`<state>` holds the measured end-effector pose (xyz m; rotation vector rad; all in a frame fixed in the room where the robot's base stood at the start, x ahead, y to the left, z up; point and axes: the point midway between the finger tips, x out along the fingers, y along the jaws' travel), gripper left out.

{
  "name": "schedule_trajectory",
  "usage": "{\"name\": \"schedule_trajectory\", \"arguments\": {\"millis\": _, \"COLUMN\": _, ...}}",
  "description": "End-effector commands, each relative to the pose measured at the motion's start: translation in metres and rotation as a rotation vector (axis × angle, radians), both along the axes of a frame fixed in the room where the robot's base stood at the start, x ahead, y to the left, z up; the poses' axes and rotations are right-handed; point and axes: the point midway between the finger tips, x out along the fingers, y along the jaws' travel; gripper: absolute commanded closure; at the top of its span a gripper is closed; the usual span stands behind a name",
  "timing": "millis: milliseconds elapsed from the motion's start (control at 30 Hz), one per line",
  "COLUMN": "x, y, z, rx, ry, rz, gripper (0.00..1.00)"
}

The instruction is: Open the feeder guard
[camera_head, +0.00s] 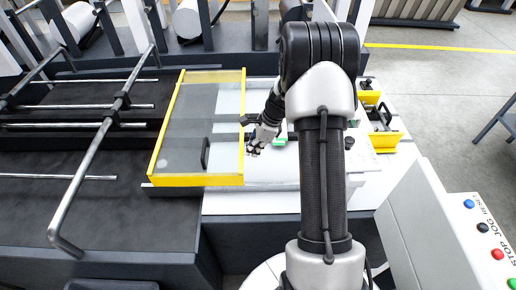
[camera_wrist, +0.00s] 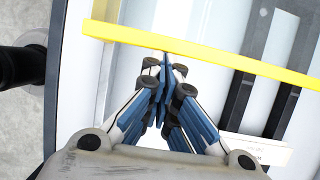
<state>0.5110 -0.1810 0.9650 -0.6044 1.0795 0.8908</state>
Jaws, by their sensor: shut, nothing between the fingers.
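The feeder guard (camera_head: 200,181) is a clear panel in a yellow frame, lying roughly flat over the left part of the white feeder table in the head view. A black handle (camera_head: 205,152) sits on the panel near its front right. My gripper (camera_head: 250,152) is just to the right of the frame's right side bar, away from the handle. In the wrist view my gripper (camera_wrist: 166,62) is shut and empty, with its fingertips close to the yellow frame bar (camera_wrist: 215,54). I cannot tell whether they touch it.
Metal rods (camera_head: 85,180) and a dark bed lie left of the guard. Yellow-and-black blocks (camera_head: 383,128) stand at the table's right. A control box (camera_head: 440,230) with coloured buttons is at the lower right. White rollers (camera_head: 186,18) are behind. Open floor lies at the right.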

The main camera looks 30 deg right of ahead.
Motion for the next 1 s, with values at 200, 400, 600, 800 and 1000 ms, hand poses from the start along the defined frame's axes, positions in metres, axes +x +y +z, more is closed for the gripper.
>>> {"name": "schedule_trajectory", "arguments": {"millis": 200, "x": 0.000, "y": 0.003, "z": 0.000, "rx": 0.004, "ry": 0.001, "rz": 0.002, "gripper": 1.00}}
{"name": "schedule_trajectory", "arguments": {"millis": 400, "x": -0.001, "y": 0.001, "z": 0.013, "rx": 0.005, "ry": 0.000, "rz": 0.004, "gripper": 1.00}}
{"name": "schedule_trajectory", "arguments": {"millis": 600, "x": -0.007, "y": -0.004, "z": 0.042, "rx": 0.002, "ry": -0.001, "rz": 0.007, "gripper": 1.00}}
{"name": "schedule_trajectory", "arguments": {"millis": 800, "x": -0.014, "y": -0.011, "z": 0.075, "rx": 0.002, "ry": -0.001, "rz": 0.010, "gripper": 1.00}}
{"name": "schedule_trajectory", "arguments": {"millis": 1000, "x": -0.017, "y": -0.014, "z": 0.093, "rx": 0.000, "ry": -0.001, "rz": 0.013, "gripper": 1.00}}
